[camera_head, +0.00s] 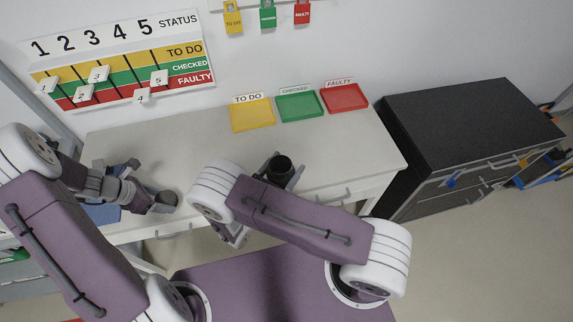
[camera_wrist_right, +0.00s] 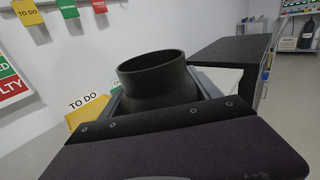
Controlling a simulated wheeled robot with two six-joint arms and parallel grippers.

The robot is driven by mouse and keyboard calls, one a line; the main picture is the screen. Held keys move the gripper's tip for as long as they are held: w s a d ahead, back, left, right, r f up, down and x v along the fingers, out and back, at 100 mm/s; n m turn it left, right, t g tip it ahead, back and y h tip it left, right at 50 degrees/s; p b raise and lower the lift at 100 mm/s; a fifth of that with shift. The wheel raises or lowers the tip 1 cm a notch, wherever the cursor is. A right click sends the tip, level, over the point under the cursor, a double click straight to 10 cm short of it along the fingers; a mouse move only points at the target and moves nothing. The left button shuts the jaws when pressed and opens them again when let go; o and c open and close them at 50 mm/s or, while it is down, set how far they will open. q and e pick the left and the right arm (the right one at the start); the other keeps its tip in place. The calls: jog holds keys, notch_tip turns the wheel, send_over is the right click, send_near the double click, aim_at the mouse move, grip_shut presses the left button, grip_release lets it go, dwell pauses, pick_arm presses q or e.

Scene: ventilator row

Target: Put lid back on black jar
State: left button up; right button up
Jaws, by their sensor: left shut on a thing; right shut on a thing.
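The black jar (camera_head: 281,169) has an open round mouth and no lid on it. My right gripper (camera_head: 271,172) is shut on the jar, largely hidden behind my right arm in the head view. In the right wrist view the jar (camera_wrist_right: 158,85) stands between the finger pads, its dark mouth facing up and slightly tilted in the picture. My left gripper (camera_head: 155,203) is shut on a small dark round piece, seemingly the lid (camera_head: 167,198), near the table's front edge. The lid is to the left of the jar, clearly apart from it.
The white table (camera_head: 340,155) has yellow (camera_head: 252,114), green (camera_head: 300,105) and red (camera_head: 344,97) trays at the back, all looking empty. A black cabinet (camera_head: 460,125) stands to the right. A numbered status board (camera_head: 125,60) hangs on the wall. The table's middle is clear.

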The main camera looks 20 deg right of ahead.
pick_arm(q)
jog(key=shift+s+r, duration=0.1)
pick_arm(e)
jog(key=shift+r, duration=0.15)
jog(key=shift+w+a, duration=0.1)
jog(key=shift+a, duration=0.05)
jog(key=o, duration=0.7)
jog(key=shift+c, duration=0.2)
grip_shut()
